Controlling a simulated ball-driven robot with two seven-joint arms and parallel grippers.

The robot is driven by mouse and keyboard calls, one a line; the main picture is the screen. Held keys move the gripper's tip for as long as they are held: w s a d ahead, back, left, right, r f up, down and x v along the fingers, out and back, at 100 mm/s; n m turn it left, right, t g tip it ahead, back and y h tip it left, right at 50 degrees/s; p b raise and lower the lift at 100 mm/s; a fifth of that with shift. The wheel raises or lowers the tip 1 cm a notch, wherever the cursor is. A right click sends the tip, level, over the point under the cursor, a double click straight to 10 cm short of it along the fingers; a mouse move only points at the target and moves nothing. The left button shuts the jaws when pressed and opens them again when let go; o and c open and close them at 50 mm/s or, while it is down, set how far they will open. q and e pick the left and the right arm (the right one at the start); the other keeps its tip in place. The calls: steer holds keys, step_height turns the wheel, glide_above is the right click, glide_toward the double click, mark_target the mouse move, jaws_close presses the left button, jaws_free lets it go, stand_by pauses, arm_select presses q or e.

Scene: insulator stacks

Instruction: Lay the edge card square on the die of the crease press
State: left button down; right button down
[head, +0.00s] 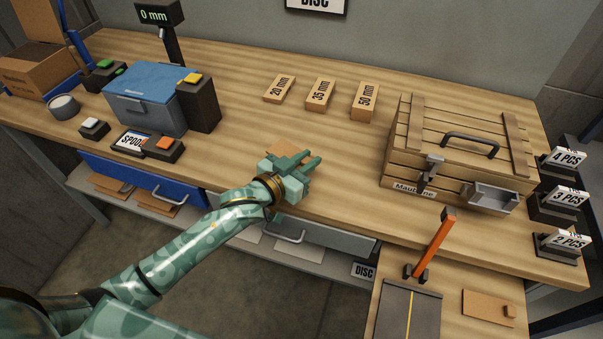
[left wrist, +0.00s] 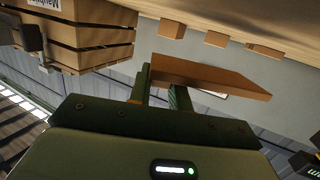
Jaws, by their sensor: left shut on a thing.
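My left gripper (head: 297,163) is shut on a flat brown edge card (head: 287,148), held over the middle of the bench near its front. In the left wrist view the card (left wrist: 208,75) sticks out between the fingers, seen nearly edge-on. The crease press is at the lower right in the head view, with a raised orange lever (head: 436,243) and a dark die plate (head: 402,315) marked by a yellow line. The card is well apart from the press, to its upper left. My right gripper is not in view.
A wooden crate (head: 400,152) with a metal latch stands on the bench between card and back right. Another brown card piece (head: 487,306) lies right of the press. Labelled blocks (head: 320,93), a blue box (head: 145,97) and buttons stand farther back and left. The bench front middle is clear.

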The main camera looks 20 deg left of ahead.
arm_select(q)
steer(key=shift+w+a+f, duration=0.2)
steer(key=shift+a+f, duration=0.25)
steer(key=shift+f, duration=0.15)
steer(key=f, duration=0.1)
steer(key=f+b, duration=0.2)
steer(key=f, duration=0.1)
steer(key=shift+w+a, duration=0.15)
steer(key=shift+a, duration=0.1)
steer(key=shift+r, duration=0.15)
steer(key=c, duration=1.3)
jaws_free()
